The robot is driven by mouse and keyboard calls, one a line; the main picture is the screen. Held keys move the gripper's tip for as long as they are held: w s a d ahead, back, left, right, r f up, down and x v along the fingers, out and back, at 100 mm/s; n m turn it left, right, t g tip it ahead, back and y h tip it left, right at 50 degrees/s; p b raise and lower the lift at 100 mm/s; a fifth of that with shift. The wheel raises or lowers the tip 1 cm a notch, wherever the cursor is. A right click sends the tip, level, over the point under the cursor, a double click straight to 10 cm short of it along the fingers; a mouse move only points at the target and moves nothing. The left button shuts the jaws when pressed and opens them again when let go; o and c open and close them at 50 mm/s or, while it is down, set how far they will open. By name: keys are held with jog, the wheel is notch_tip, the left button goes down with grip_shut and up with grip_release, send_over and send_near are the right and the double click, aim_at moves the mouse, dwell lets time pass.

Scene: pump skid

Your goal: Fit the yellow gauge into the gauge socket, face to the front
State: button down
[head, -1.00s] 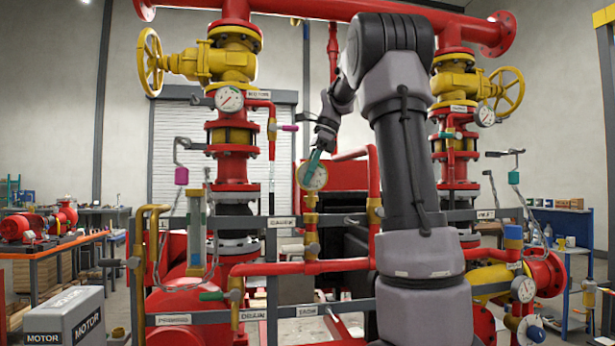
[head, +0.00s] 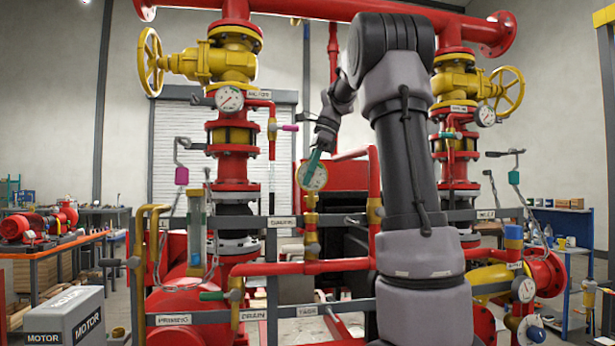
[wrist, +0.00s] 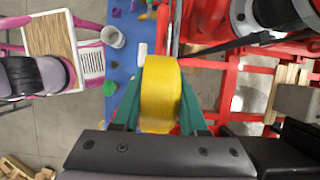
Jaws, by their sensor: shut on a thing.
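The yellow gauge (head: 313,178) shows its round white dial towards the head camera, a little left of the picture's middle. My gripper (head: 314,163), with green fingers, is shut on it from above right. In the wrist view the yellow rim of the gauge (wrist: 160,92) sits between the two green fingers of my gripper (wrist: 158,112). Directly below the gauge is the yellow upright fitting of the gauge socket (head: 311,218), on the red pipe. The gauge's lower end lines up with this fitting; I cannot tell whether it is seated in it or just above.
A grey rail with labels (head: 283,221) crosses behind the fitting. A red pipe (head: 374,190) rises close to the right of the gauge. A red column with a yellow valve (head: 228,62) and another gauge (head: 229,98) stands to the left.

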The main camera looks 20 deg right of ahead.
aim_at(308, 191)
jog(key=shift+f, duration=1.65)
jog(key=shift+c, duration=1.8)
grip_release()
jog(key=v, duration=1)
jog(key=shift+s+d+r, duration=0.1)
jog(key=shift+d+r, duration=0.1)
jog(key=shift+r, duration=0.2)
jog(key=s+a+f+n+t+h, duration=0.1)
jog(key=s+a+f+n+t, duration=0.2)
jog(key=s+a+f+n, duration=0.3)
jog(key=s+a+f+n+t+h, duration=0.1)
jog(key=s+a+f+n+t, duration=0.2)
jog(key=s+a+f+n, duration=0.3)
jog(key=s+f+n, duration=0.4)
jog(key=s+f, duration=0.3)
jog(key=s, duration=0.1)
jog(key=shift+s, duration=0.4)
